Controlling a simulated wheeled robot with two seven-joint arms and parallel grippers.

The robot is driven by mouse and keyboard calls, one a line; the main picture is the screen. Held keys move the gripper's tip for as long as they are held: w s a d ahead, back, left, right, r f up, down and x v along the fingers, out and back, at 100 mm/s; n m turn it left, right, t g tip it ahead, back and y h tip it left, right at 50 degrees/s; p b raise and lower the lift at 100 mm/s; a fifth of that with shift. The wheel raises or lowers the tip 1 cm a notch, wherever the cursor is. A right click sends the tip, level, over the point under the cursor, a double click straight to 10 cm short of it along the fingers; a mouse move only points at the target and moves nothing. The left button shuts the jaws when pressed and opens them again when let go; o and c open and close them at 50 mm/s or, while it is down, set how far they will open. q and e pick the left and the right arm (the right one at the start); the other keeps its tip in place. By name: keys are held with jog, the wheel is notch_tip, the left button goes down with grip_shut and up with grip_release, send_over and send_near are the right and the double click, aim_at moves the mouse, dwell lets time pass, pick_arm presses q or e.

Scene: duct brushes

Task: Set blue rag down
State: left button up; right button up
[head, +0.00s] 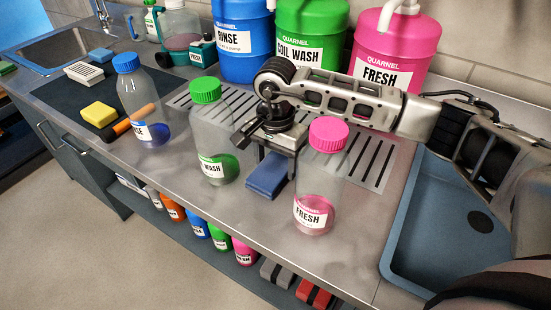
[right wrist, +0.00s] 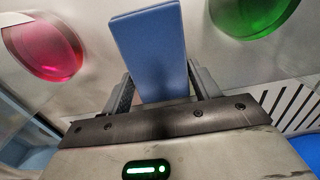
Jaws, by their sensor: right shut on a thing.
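The blue rag (head: 268,175) is a folded blue block between the green-capped WASH bottle (head: 212,140) and the pink-capped FRESH bottle (head: 318,185). My right gripper (head: 275,155) is shut on it from above. In the right wrist view the rag (right wrist: 152,50) sticks out between the two fingers of the gripper (right wrist: 160,85). The rag is at or just above the steel counter; I cannot tell whether it touches. My left gripper is not in view.
A drain grate (head: 370,160) lies behind the rag, and a blue sink basin (head: 440,235) is at right. Large blue (head: 242,40), green (head: 312,35) and pink (head: 392,50) jugs stand at the back. A blue-capped bottle (head: 145,105) and a yellow sponge (head: 99,114) are at left.

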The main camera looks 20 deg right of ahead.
jog(key=shift+f, duration=0.1)
jog(key=o, duration=0.9)
jog(key=shift+o, duration=0.2)
